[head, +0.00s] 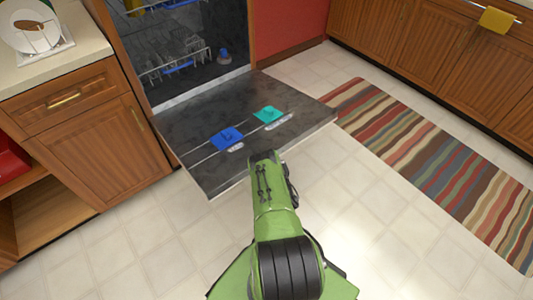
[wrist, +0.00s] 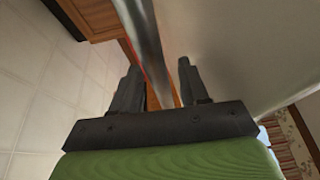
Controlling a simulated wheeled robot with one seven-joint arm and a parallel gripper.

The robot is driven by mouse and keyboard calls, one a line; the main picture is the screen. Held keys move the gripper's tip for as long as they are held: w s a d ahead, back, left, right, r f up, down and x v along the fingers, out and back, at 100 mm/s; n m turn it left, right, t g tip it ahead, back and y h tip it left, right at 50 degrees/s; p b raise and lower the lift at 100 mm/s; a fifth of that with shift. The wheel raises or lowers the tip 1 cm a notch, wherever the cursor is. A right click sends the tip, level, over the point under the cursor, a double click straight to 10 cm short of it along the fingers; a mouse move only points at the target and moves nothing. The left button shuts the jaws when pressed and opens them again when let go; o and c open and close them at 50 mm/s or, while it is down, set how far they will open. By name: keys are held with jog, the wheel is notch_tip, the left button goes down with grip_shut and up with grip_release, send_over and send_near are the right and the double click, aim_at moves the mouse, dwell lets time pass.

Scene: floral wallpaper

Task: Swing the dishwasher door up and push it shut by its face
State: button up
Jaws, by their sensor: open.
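The dishwasher door (head: 200,165) is swung down and lies about level in front of the open dishwasher (head: 180,50). Its dark inner side faces up, with a blue and a teal dispenser lid on it. My green arm reaches to the door's near edge in the head view; my gripper itself is hidden there. In the wrist view my gripper (wrist: 160,84) is open, with its two dark fingers apart. A shiny metal edge of the door (wrist: 147,35) passes between or just beyond the fingers; I cannot tell whether they touch. A broad pale grey surface, apparently the door's outer face (wrist: 225,50), fills the right.
Wooden cabinets with a counter (head: 80,50) stand left of the dishwasher, with a dish rack (head: 40,40) on top. An open shelf (head: 50,215) is at lower left. A striped rug (head: 420,150) lies on the right. The tiled floor around the door is clear.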

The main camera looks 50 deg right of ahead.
grip_shut()
jog(key=shift+r, duration=0.15)
